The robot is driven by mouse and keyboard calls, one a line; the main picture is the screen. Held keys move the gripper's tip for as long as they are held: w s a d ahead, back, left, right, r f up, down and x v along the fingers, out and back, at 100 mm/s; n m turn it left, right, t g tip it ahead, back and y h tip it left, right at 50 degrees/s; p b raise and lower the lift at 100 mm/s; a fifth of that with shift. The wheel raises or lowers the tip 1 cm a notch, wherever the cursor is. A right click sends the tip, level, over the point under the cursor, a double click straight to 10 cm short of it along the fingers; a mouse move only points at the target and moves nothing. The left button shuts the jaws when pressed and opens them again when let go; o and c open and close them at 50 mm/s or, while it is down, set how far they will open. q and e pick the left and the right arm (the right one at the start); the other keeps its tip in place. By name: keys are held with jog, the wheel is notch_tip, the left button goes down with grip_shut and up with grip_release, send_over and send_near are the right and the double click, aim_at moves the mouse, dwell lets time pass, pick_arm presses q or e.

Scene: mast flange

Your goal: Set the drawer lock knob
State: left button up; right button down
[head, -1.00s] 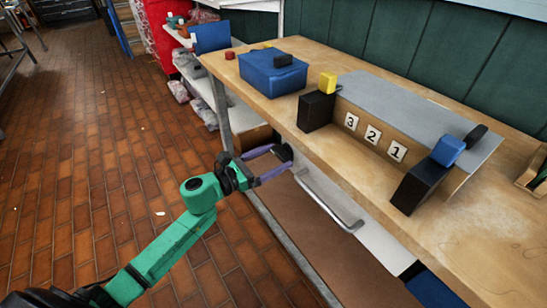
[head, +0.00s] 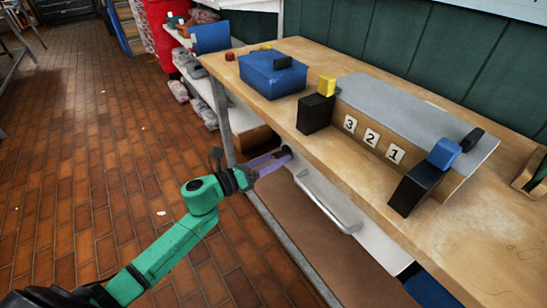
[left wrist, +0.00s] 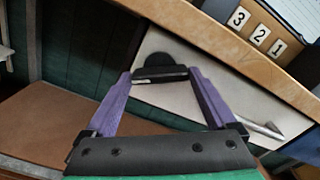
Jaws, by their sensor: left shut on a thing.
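The dark drawer lock knob (head: 287,151) sits at the far left end of the white drawer front (head: 372,240), under the tabletop. My left gripper (head: 280,158), with purple fingers on a green arm, is shut on the knob. In the left wrist view the knob (left wrist: 158,60) shows as a rounded black shape, with the fingertips (left wrist: 160,75) on either side of its lower bar. The fingers partly hide the knob in the head view, and I cannot read any lock mark. My right gripper is not in view.
The silver drawer handle (head: 328,203) sticks out right of the knob. The wooden tabletop (head: 480,240) overhangs the drawer. On it are a blue box (head: 272,78), black blocks (head: 316,113) and a grey-topped stand (head: 405,110) with numbers 3, 2, 1. The tiled floor at left is clear.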

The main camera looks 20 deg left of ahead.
pick_arm(q)
jog(key=shift+r+n, duration=0.1)
jog(key=shift+n, duration=0.4)
jog(key=n+p, duration=0.2)
jog(key=n, duration=0.3)
jog(key=shift+p, duration=0.3)
jog(key=n+p, duration=0.2)
jog(key=n, duration=0.3)
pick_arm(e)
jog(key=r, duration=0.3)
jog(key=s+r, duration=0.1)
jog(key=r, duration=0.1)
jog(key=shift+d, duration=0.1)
pick_arm(q)
jog(key=shift+n, duration=0.3)
jog(key=o, duration=1.1)
jog(key=shift+c, duration=0.2)
jog(key=v, duration=1.4)
jog(key=shift+s, duration=0.25)
